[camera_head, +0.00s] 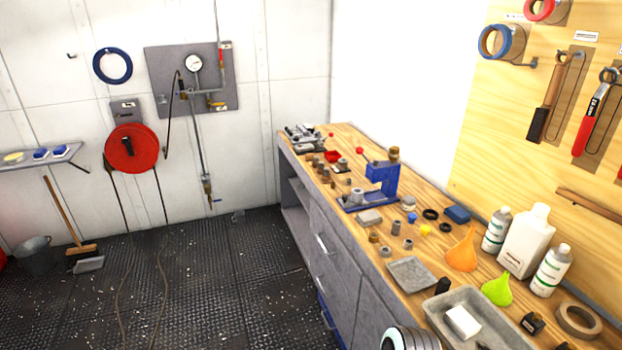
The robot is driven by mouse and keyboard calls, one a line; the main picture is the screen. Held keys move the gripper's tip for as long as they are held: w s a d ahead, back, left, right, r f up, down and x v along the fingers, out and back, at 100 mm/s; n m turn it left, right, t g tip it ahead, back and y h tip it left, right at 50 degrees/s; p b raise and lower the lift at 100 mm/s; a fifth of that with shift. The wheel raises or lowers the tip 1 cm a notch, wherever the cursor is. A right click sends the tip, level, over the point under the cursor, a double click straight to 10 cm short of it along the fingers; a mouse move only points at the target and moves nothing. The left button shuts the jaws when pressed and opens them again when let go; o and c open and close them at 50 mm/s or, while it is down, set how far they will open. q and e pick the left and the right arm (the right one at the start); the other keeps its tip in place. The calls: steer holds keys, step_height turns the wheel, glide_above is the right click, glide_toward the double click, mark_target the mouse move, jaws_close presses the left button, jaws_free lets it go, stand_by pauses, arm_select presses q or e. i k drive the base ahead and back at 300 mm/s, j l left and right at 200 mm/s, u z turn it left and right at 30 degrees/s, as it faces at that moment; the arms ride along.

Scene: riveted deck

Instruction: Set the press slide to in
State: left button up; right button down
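A blue press (385,178) stands on the wooden top of the workbench, toward its far half. A brass-coloured cap shows at its top, and a lever with a red knob (359,150) sticks out to its left. The blue base of the press lies flat on the bench. The press is small in this view, and I cannot make out its slide or how far in it is.
The workbench (450,218) runs from the far wall toward me on the right, with grey drawers below. Small metal parts, a grey tray (411,273), funnels and white bottles (525,240) crowd its top. A tool board (490,130) hangs right. The deck floor (200,290) is mostly clear.

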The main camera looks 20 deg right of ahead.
mark_target(356, 200)
steer(key=i+z, duration=0.3)
steer(key=i+j+z, duration=0.65)
steer(key=i, duration=0.2)
steer(key=i+j+z, duration=0.15)
steer(key=z, duration=0.3)
steer(key=i+j+z, duration=0.25)
steer(key=z, duration=0.2)
steer(key=i+j+z, duration=0.1)
steer(key=j+z, duration=0.35)
steer(key=i+j+z, duration=0.1)
steer(key=z, duration=0.3)
steer(key=j+z, duration=0.45)
